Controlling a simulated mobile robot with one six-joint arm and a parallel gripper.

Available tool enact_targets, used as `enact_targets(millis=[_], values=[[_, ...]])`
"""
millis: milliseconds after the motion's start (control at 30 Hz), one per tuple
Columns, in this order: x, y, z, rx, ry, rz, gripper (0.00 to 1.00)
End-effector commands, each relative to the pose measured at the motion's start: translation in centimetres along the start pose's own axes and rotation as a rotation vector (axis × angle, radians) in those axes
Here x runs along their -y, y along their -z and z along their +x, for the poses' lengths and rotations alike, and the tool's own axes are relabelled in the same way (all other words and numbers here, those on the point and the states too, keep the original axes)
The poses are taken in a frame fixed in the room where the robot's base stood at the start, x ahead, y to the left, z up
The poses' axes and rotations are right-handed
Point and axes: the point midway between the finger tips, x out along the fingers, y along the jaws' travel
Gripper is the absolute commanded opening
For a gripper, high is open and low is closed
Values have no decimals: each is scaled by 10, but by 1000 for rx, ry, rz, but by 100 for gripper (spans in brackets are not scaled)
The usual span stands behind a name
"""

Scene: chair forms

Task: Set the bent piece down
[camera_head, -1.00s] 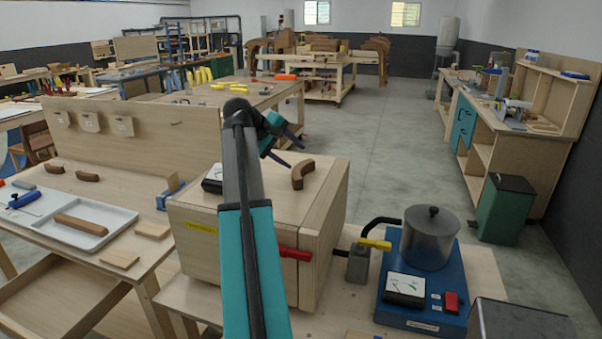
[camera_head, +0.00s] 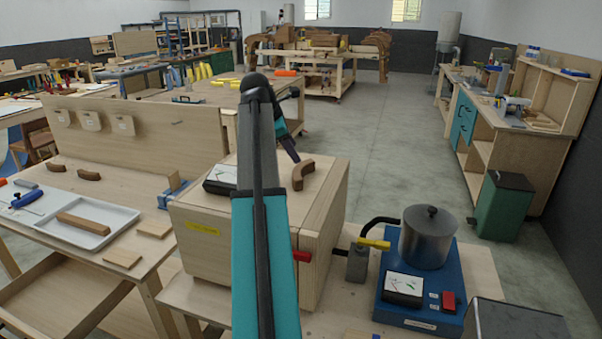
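A brown bent piece (camera_head: 302,174) rests on the top of the wooden box (camera_head: 330,185), near its middle. My gripper (camera_head: 291,148) is above the box top, partly behind my own arm. One dark finger shows clearly, pointing down and right, with its tip close to the upper left of the bent piece. I cannot tell whether it touches the piece. The second finger is not clearly visible, so the opening is unclear. Other brown bent pieces lie on the left bench, one at the back (camera_head: 56,168) and one beside it (camera_head: 88,176).
A meter (camera_head: 220,178) sits on the box's left part, partly behind my arm. A white tray (camera_head: 105,212) lies left.

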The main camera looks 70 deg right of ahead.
Motion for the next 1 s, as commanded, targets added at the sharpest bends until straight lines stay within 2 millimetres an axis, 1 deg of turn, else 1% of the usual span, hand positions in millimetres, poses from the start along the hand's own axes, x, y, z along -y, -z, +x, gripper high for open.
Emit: enact_targets(millis=[500,700,833,1000], values=[[-3,-10,-23,-140,6,-596,49],[-4,-11,-31,-189,-14,-797,49],[-4,-12,-33,-205,-24,-870,49],[-3,-11,-34,-212,-28,-898,49]])
